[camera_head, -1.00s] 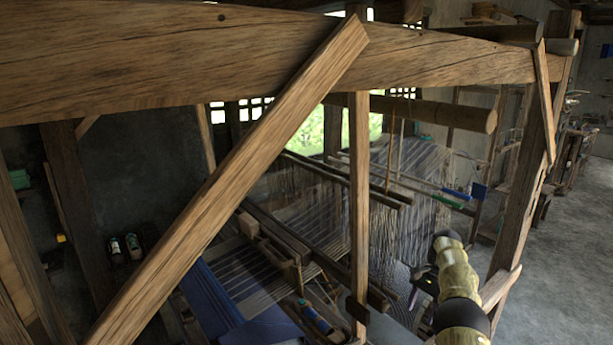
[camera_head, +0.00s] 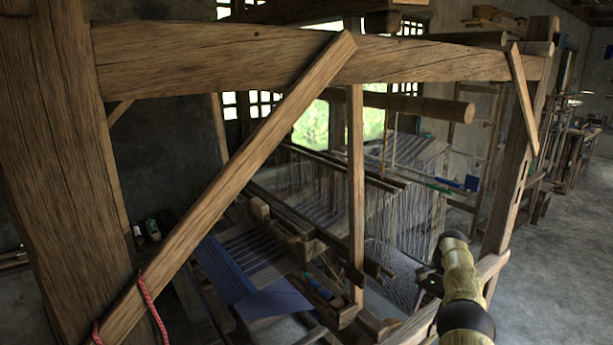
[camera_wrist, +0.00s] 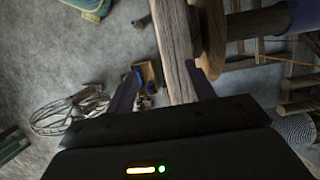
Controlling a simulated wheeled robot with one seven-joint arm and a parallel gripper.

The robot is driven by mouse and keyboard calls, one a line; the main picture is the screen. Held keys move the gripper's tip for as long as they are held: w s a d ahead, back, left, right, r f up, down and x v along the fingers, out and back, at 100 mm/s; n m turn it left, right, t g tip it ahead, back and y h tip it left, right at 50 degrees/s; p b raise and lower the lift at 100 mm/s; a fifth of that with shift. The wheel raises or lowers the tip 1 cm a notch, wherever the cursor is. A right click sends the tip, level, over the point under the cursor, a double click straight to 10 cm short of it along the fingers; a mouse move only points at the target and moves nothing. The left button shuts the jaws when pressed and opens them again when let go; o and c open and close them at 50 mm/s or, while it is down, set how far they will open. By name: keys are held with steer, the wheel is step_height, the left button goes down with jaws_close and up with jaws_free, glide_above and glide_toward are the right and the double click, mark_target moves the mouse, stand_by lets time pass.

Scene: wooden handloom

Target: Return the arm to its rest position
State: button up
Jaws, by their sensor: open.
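My arm (camera_head: 460,285) rises at the lower right of the head view, beside the right end of the wooden loom (camera_head: 220,65). My gripper (camera_wrist: 163,68) shows in the wrist view with two dark fingers spread apart and nothing held between them. A wooden beam of the loom frame (camera_wrist: 175,50) runs behind the fingers, close to the right one; I cannot tell whether they touch. In the head view the gripper is small, dark and partly hidden by the arm.
A thick post (camera_head: 70,170) stands at the left, with a diagonal brace and a red cord (camera_head: 150,305). Blue cloth (camera_head: 225,270) and warp threads lie inside the loom. Concrete floor (camera_head: 570,240) is open at the right. A wire-like bundle (camera_wrist: 70,112) lies on the floor.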

steer(key=shift+w+a+r, duration=0.1)
steer(key=shift+a+r, duration=0.4)
steer(key=s+a+r+n+t+h, duration=0.25)
steer(key=s+a+r+n, duration=0.45)
steer(key=s+a, duration=0.45)
steer(key=s+a+n+t, duration=0.1)
steer(key=s+a+n, duration=0.1)
steer(key=s, duration=0.9)
steer(key=s+a+n+t, duration=0.1)
steer(key=s+a, duration=0.3)
steer(key=s, duration=0.7)
steer(key=shift+a+n+b, duration=0.35)
steer(key=shift+n, duration=0.05)
steer(key=shift+w+f+h, duration=0.1)
steer(key=shift+h, duration=0.15)
